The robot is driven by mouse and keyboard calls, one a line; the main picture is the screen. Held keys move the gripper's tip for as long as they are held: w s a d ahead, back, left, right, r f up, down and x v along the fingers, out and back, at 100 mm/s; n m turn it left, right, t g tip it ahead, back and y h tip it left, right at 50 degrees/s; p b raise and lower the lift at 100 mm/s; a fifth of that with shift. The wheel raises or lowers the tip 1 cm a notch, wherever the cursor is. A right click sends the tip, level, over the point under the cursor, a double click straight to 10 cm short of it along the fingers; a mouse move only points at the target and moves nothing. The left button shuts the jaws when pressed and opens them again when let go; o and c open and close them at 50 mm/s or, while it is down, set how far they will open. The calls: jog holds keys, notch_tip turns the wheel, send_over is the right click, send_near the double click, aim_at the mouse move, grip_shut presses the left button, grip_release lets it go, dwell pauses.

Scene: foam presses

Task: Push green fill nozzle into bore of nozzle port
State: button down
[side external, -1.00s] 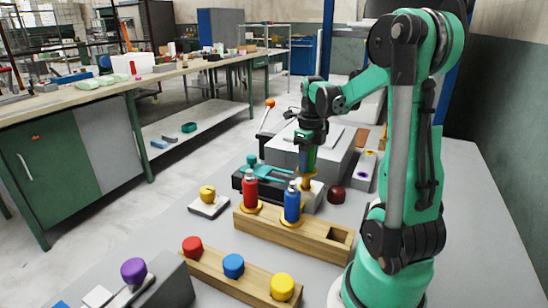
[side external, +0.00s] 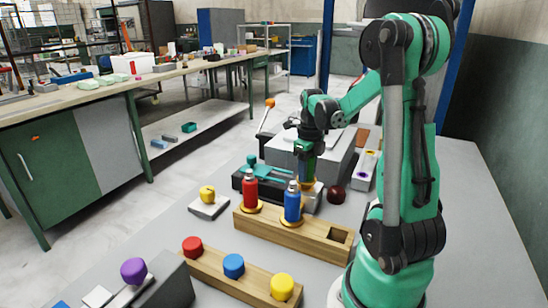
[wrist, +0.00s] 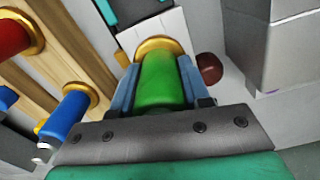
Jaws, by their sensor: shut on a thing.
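The green fill nozzle (wrist: 162,82) is a bright green cylinder between the two blue-grey fingers of my gripper (wrist: 163,85). In the side view my gripper (side external: 306,164) is shut on it and points down. In the side view the port's block (side external: 313,194) sits behind the blue bottle. How deep the nozzle sits in the bore is hidden by the nozzle and ring.
A wooden rack (side external: 290,234) with a red bottle (side external: 250,192) and a blue bottle (side external: 292,205) stands close in front. A dark red knob (side external: 336,195) is just right of the port. A grey press (side external: 308,154) stands behind. Coloured caps line a front wooden strip (side external: 222,275).

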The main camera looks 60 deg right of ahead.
jog(key=shift+f, duration=0.75)
jog(key=shift+c, duration=1.7)
grip_release()
jog(key=shift+r, duration=2.8)
